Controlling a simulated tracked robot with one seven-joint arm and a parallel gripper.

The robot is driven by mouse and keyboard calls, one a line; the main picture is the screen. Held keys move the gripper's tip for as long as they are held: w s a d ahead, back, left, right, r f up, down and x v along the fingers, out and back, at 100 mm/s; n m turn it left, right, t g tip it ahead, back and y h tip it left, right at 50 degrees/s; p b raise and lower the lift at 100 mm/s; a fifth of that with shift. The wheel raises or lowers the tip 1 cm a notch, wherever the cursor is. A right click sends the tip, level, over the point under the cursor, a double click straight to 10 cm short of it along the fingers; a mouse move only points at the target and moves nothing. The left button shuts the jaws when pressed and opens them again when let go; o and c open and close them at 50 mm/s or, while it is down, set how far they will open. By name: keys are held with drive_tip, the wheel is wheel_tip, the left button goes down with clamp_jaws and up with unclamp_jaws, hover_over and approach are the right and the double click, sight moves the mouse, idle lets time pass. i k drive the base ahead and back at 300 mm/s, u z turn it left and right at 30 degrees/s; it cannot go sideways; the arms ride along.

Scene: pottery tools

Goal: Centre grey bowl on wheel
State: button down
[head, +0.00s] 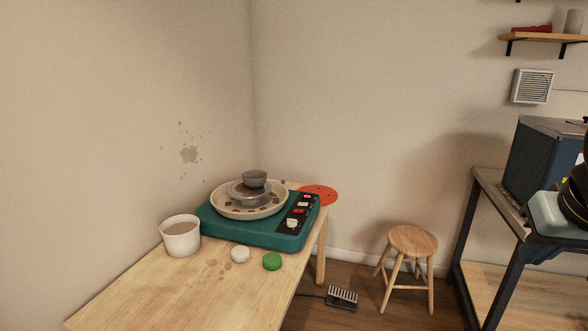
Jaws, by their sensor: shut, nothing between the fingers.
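The small grey bowl (254,179) stands upright on the grey wheel head (238,193). It appears a little right of the wheel head's middle, though the exact offset is hard to judge at this distance. A cream splash pan (225,205) surrounds the wheel head, with several small brown pieces or marks in it. The pan sits on the teal wheel body (250,232), which has a dark control panel (299,212) on its right side. My gripper is not visible in this view.
A white bucket (180,238) stands left of the wheel on the wooden table (190,290). A white disc (240,254) and green disc (272,261) lie in front. A red disc (318,194) lies behind right. A stool (412,243) and foot pedal (341,298) stand on the floor.

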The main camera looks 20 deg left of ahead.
sight(255, 180)
drive_tip(key=i, duration=2.85)
drive_tip(key=u, duration=2.3)
